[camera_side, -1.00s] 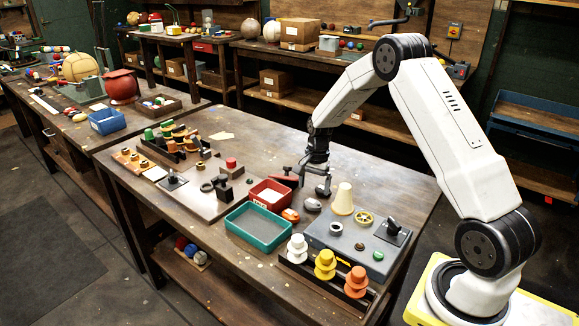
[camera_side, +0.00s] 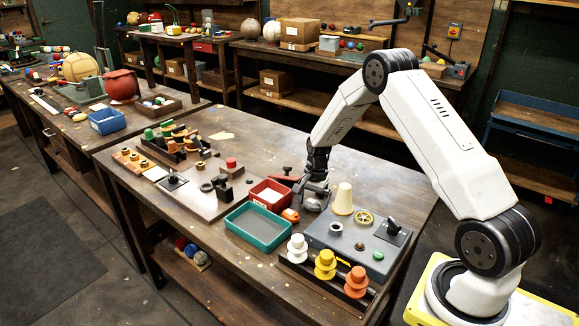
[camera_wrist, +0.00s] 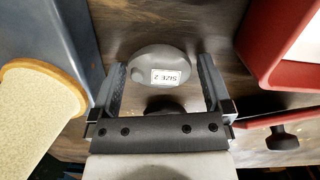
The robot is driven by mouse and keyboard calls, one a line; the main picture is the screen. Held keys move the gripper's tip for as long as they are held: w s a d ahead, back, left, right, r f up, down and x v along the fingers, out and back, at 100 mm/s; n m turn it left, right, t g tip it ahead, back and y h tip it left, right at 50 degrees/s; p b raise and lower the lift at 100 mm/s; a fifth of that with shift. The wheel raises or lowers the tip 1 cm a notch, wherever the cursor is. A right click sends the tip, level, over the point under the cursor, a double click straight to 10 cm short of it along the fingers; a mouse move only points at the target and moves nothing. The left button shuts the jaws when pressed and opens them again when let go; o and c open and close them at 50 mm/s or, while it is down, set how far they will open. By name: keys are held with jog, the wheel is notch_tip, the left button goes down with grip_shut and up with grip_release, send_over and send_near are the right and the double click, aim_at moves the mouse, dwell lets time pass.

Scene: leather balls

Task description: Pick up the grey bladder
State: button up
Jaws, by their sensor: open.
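The grey bladder (camera_wrist: 158,62) is an oval grey piece with a white "SIZE 2" label. In the wrist view it lies on the wooden table between the fingers of my gripper (camera_wrist: 160,85), with a gap to each finger. The fingers are open and stand on either side of it. In the side view my gripper (camera_side: 316,198) is low over the table, right of the red tray. The bladder is mostly hidden behind the gripper there.
A cream cone (camera_side: 343,198) and the grey-blue box (camera_side: 330,247) are close on the right. A teal tray (camera_side: 232,228) lies in front. A red-handled clamp (camera_wrist: 283,138) is near the right finger.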

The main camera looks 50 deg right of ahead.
aim_at(313, 201)
dwell(0.3)
jog(key=c, duration=1)
jog(key=shift+o, duration=0.2)
notch_tip(313, 201, up, 10)
dwell(0.6)
jog(key=w+a+r, duration=0.2)
jog(key=w+a, duration=0.4)
jog(key=w, duration=0.5)
jog(key=shift+w+a+r, duration=0.15)
jog(key=shift+w+r, duration=0.05)
jog(key=shift+r, duration=0.2)
